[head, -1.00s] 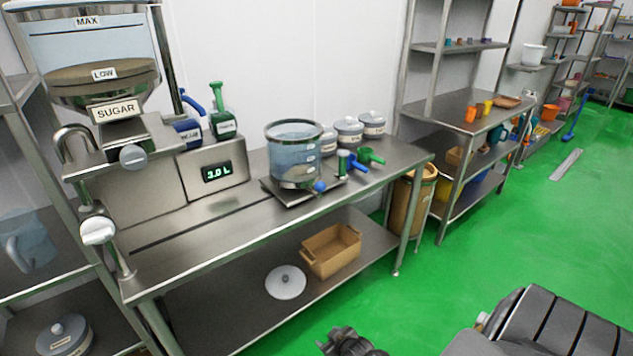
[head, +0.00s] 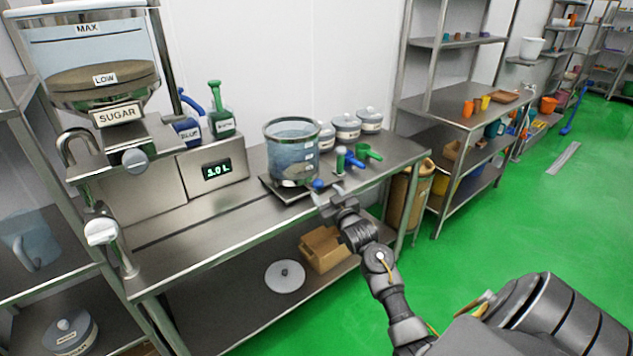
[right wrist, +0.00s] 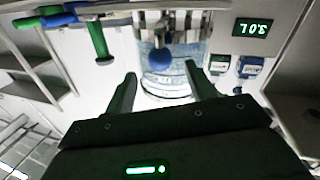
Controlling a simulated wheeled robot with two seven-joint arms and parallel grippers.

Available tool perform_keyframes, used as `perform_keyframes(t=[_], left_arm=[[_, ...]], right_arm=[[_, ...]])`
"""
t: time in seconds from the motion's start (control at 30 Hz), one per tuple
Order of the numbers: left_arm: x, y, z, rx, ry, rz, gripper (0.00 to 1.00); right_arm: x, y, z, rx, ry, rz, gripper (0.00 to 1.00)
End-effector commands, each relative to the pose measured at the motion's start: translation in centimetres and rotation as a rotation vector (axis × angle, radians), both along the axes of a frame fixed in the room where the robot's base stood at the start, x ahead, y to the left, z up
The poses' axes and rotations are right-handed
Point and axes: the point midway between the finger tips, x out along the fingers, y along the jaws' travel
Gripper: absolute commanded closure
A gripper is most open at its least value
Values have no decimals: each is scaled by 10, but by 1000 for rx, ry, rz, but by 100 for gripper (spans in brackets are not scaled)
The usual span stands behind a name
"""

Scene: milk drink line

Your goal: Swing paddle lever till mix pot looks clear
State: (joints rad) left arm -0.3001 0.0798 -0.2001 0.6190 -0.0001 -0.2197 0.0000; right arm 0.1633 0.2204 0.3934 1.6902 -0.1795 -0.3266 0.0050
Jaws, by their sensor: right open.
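The mix pot (head: 291,158) is a clear vessel with bluish contents, standing on a dark base on the steel bench; it also shows in the right wrist view (right wrist: 165,88). A blue ball knob (head: 317,184) sits low at the pot's front right and looks like the paddle lever's end. In the right wrist view the knob (right wrist: 160,60) lies ahead, between the fingers and apart from them. My right gripper (head: 328,197) is open and empty, just in front of the knob. Whether the contents are clear or cloudy is hard to tell. My left gripper is out of view.
Green and blue scoops (head: 368,152) lie right of the pot, with lidded grey jars (head: 347,127) behind. The sugar hopper (head: 104,85) and a display (head: 216,170) reading 3.0 L stand left. The bench front (head: 200,222) is clear.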

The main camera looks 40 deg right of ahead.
Motion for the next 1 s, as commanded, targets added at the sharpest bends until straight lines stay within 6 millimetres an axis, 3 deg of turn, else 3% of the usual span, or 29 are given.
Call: perform_keyframes(t=[0.2, 0.4, 0.83, 1.0], left_arm=[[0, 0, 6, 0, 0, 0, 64], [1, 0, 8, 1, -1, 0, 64], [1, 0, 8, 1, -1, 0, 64], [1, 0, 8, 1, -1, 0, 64]], right_arm=[[42, -11, 1, 2, 0, 0, 45], [66, -17, 0, 1, 2, 0, 45], [75, -19, 0, -1, 1, 0, 45], [75, -20, -1, -1, 1, 0, 66]])
